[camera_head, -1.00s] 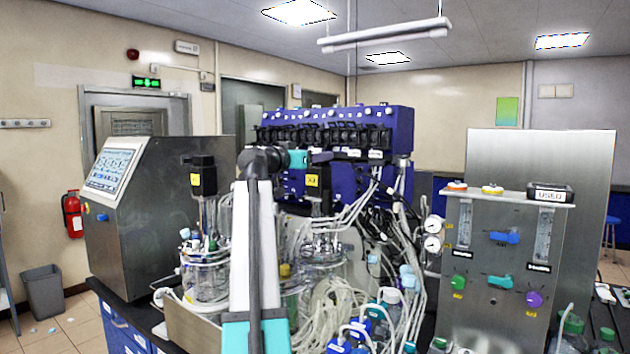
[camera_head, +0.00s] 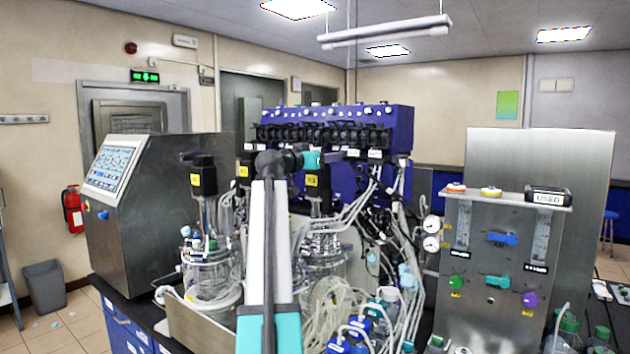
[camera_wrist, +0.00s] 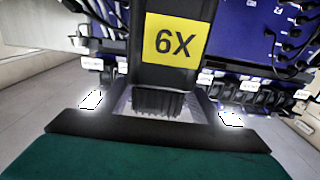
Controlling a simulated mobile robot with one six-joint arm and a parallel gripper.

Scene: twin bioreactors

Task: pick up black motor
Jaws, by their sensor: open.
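Three black motors with yellow labels stand above the glass vessels: a left one (camera_head: 203,178), a middle one (camera_head: 245,168) partly behind my arm, and a right one (camera_head: 318,185). My gripper (camera_head: 325,157), with a teal section, is at the top of the right motor; the arm partly hides its fingers. In the wrist view a black motor (camera_wrist: 172,68) fills the upper middle, upside down, its yellow label reading "6X" as seen. My gripper (camera_wrist: 160,104) is open there, around or very close to the motor's ribbed end; contact cannot be told.
A blue pump bank (camera_head: 390,125) stands close behind the motors. Clear tubing (camera_head: 330,305) and glass vessels (camera_head: 208,275) crowd the space below. A steel control cabinet (camera_head: 165,205) is at left and a steel gas panel (camera_head: 490,250) at right. Open air lies above the motors.

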